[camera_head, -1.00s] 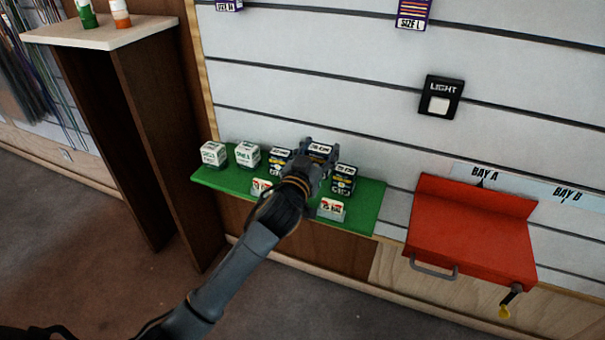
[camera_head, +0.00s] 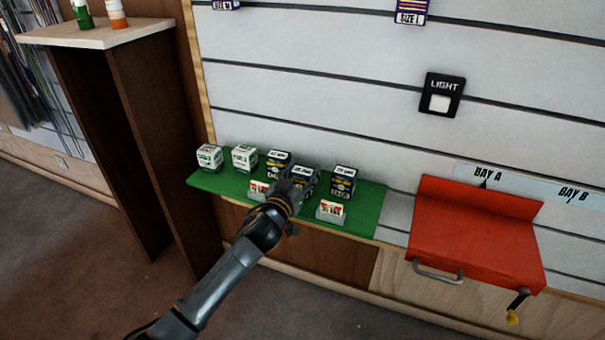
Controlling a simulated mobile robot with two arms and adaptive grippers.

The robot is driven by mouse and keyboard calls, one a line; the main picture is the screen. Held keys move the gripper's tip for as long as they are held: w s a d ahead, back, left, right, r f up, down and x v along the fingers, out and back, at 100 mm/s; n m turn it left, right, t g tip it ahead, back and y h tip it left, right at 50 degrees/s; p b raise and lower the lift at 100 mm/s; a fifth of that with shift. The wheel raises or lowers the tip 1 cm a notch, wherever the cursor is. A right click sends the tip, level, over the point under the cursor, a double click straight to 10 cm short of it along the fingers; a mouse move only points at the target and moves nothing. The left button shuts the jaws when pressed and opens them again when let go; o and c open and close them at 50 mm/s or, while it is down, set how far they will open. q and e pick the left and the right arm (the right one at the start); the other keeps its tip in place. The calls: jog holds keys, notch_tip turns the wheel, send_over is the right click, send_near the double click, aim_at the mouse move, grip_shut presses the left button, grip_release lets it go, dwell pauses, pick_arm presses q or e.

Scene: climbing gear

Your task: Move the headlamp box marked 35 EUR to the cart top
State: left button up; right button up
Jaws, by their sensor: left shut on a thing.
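Small dark boxes with white tops stand on a green shelf (camera_head: 362,222): one at the left (camera_head: 278,163), one at the right (camera_head: 342,182), and a middle dark box (camera_head: 303,173) between them. My left gripper (camera_head: 294,190) is shut on the middle dark box, from the front; the gripper hides its lower part. I cannot tell whether this box touches the shelf. Two small cards, a left card (camera_head: 259,190) and a right card (camera_head: 331,211), stand at the shelf's front; their prices are too small to read. My right gripper is not in view. No clearly identifiable cart shows.
Two white-and-green boxes (camera_head: 210,158) stand at the shelf's left end. A red unit (camera_head: 470,245) with a handle is at the right, below the BAY A label (camera_head: 487,174). A brown stand (camera_head: 150,40) with bottles is at the left. A light switch (camera_head: 441,95) is on the wall.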

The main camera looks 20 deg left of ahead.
pick_arm(q)
jog(key=o, duration=0.8)
jog(key=shift+f, duration=0.15)
jog(key=o, duration=0.4)
